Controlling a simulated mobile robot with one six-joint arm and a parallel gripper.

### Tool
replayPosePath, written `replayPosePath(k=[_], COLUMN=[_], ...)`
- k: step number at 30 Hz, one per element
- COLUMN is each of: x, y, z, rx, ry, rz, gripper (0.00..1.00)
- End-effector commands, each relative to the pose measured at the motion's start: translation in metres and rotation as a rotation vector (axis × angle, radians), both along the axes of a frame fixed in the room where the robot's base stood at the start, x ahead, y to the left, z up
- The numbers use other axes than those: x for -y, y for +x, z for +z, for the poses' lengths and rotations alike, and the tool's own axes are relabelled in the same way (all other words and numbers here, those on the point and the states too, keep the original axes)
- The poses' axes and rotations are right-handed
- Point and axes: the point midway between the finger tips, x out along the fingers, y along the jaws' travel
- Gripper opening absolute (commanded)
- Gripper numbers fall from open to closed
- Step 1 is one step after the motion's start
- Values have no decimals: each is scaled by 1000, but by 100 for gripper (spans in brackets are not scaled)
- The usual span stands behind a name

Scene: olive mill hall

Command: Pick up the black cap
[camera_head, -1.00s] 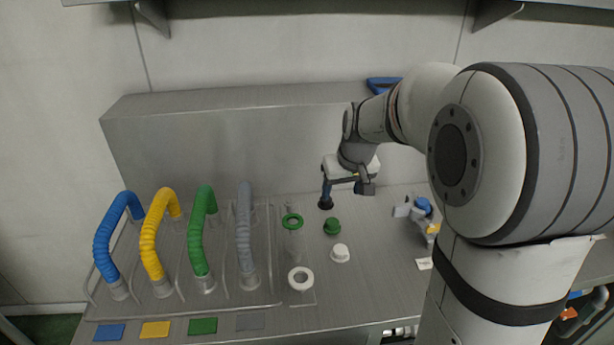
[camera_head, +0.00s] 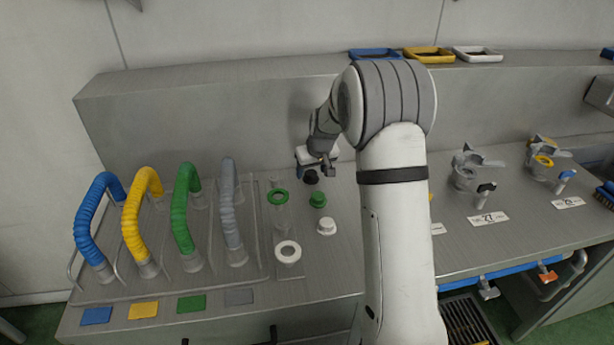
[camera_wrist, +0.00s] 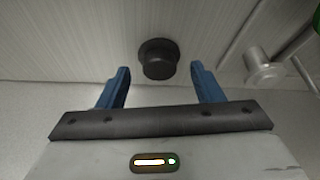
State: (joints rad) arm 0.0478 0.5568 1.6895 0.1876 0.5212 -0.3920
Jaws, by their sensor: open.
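The black cap (camera_head: 311,176) stands on the grey steel bench, at the back of a short row of caps. In the wrist view the black cap (camera_wrist: 158,58) is a dark round cap with a wider flange, just beyond and between my two blue fingertips. My gripper (camera_head: 317,160) is right by the cap in the head view and partly covers the view of it. In the wrist view my gripper (camera_wrist: 160,75) is open, with nothing between its fingers. The fingers do not appear to touch the cap.
A green cap (camera_head: 318,200) and a white cap (camera_head: 326,226) stand in front of the black one. A green ring (camera_head: 278,197) and a white ring (camera_head: 288,252) are to the left, beside a grey hose (camera_head: 230,205). The raised back ledge (camera_head: 200,115) is close behind.

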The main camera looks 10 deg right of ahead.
Motion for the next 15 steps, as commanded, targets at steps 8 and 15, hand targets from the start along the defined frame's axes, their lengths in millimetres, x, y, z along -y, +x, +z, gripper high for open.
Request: replayPosePath(k=[8, 15], x=[0, 0], y=[4, 4], z=[-10, -10], rx=[1, 0], ry=[0, 0], rz=[-1, -2], gripper=[60, 47])
